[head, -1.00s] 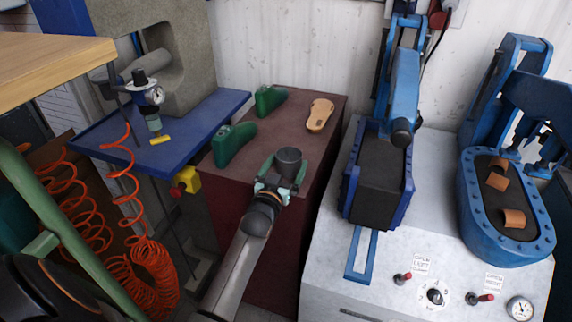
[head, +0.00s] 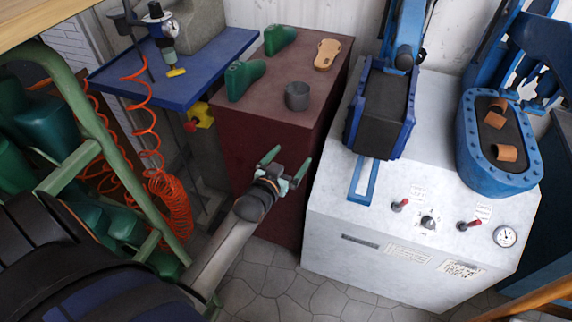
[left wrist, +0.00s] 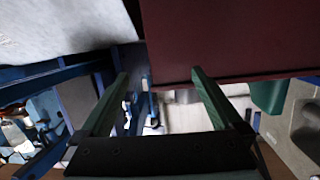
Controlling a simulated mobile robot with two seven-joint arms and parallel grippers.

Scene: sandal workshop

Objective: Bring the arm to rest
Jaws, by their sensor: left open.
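My left gripper (head: 283,165) is open and empty in the head view, in front of the dark red cabinet (head: 262,150) and below its top edge. In the left wrist view its two green fingers (left wrist: 158,95) stand wide apart with nothing between them. A dark grey cup (head: 297,96) stands upright on the cabinet top near the front edge, apart from the gripper. My right gripper does not show.
On the cabinet top are two green shoe lasts (head: 244,78) and a tan sole (head: 327,54). The white press machine (head: 400,240) with blue presses stands close on the right. A green rack (head: 75,155) and orange coiled hose (head: 165,195) are on the left.

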